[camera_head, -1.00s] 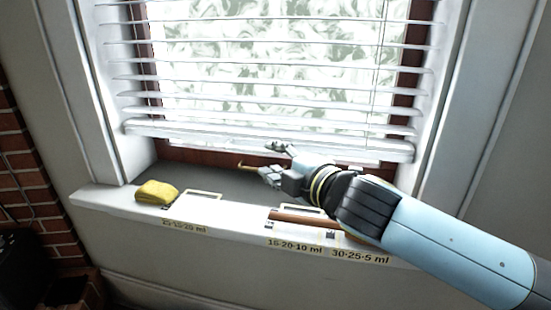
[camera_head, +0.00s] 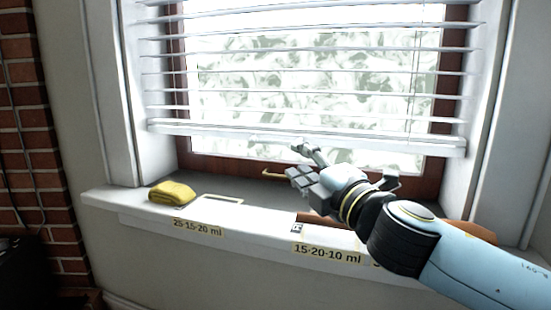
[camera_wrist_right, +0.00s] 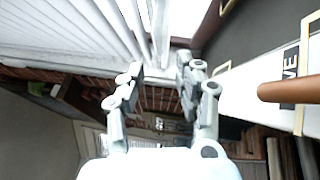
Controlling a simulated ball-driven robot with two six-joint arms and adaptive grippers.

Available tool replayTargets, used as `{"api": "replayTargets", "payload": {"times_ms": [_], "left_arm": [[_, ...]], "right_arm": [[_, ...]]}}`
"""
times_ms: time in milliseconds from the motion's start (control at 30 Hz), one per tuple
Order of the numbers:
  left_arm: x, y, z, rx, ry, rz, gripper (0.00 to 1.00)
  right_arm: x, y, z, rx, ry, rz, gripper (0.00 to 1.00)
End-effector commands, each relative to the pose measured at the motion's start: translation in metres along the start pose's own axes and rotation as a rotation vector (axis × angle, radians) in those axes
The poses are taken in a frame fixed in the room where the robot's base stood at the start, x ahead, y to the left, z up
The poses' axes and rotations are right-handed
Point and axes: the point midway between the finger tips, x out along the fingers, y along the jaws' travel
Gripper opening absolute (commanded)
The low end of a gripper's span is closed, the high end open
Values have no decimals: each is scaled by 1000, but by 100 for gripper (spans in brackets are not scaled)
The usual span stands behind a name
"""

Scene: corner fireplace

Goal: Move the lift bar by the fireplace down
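The lift bar (camera_head: 220,132) is the white bottom rail of the window blind in the head view. My right gripper (camera_head: 306,162) is in front of the window, just below the middle of the bar. In the wrist view its two fingers (camera_wrist_right: 162,88) stand apart with nothing between them. The blind slats (camera_wrist_right: 65,25) show at the upper left there. I cannot tell whether a fingertip touches the bar. My left gripper is not in view.
A yellow folded cloth (camera_head: 172,192) lies on the left of the white sill (camera_head: 110,197). A brown rod (camera_wrist_right: 290,90) lies to the right, partly hidden by my arm in the head view. Brick wall (camera_head: 22,120) stands at the far left.

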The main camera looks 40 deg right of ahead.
Motion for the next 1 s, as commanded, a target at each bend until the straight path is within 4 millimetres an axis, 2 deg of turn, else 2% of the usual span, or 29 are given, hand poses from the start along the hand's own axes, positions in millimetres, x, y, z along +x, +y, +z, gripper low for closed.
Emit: {"api": "replayTargets", "payload": {"times_ms": [300, 500, 667, 900, 933, 1000], "left_arm": [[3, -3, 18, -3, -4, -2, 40], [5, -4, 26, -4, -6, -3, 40], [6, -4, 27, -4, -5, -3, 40], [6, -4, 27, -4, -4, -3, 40], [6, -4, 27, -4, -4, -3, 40], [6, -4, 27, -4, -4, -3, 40]], "right_arm": [[61, 5, 1, 5, -3, 4, 34], [90, 3, 1, 4, -2, 1, 34], [100, 2, 0, 3, 0, 1, 34], [101, 2, 0, 2, 0, 1, 34], [101, 2, 0, 2, 0, 1, 33], [101, 2, 0, 2, 0, 1, 24]]}}
